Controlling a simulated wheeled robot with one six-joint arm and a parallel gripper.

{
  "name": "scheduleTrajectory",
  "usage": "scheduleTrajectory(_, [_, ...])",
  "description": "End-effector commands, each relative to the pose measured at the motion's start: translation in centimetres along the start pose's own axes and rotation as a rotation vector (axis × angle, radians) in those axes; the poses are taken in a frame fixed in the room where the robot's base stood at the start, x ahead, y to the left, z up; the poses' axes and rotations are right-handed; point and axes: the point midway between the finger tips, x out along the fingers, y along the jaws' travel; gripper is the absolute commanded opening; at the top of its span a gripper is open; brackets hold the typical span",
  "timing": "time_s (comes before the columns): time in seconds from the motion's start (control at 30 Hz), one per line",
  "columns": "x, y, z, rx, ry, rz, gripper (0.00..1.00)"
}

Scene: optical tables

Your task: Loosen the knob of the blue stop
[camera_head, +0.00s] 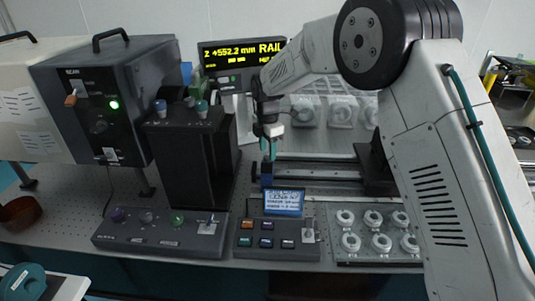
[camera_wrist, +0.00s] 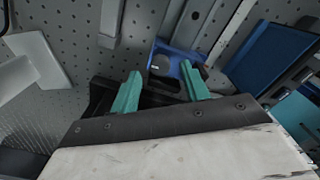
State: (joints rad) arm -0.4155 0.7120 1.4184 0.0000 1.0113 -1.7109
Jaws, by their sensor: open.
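The blue stop (camera_wrist: 180,60) sits on the rail in the wrist view, just beyond and between my fingertips. A rounded grey part (camera_wrist: 160,63), which may be its knob, shows on its left side. In the head view the blue stop (camera_head: 267,180) is a small patch at the left end of the rail (camera_head: 310,173), below my gripper. My gripper (camera_wrist: 160,74) has two teal fingers, spread apart with nothing between them. In the head view my gripper (camera_head: 269,155) points down close above the stop. Contact with the knob cannot be told.
A black tower (camera_head: 190,160) stands left of the rail. A button box with a small screen (camera_head: 283,203) and a tray of white rings (camera_head: 376,232) lie in front. A dark carriage (camera_head: 375,165) is further right on the rail. A yellow-lettered display (camera_head: 240,54) stands behind.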

Motion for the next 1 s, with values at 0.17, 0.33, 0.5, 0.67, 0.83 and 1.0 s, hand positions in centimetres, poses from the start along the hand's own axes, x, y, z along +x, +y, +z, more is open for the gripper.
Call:
scheduleTrajectory(0.17, [1.8, 0.0, 0.0, 0.001, 0.000, -0.001, 0.46])
scheduleTrajectory(0.33, [2.2, 0.0, 0.1, 0.002, 0.000, 0.001, 0.46])
scheduleTrajectory(0.5, [2.1, 0.0, 0.1, 0.002, 0.000, 0.000, 0.40])
scheduleTrajectory(0.67, [2.1, 0.0, 0.0, 0.002, 0.000, 0.000, 0.01])
scheduleTrajectory(0.83, [2.1, 0.0, 0.0, 0.005, 0.000, 0.000, 0.01])
scheduleTrajectory(1.0, [2.1, 0.0, 0.0, 0.037, 0.000, 0.000, 0.01])
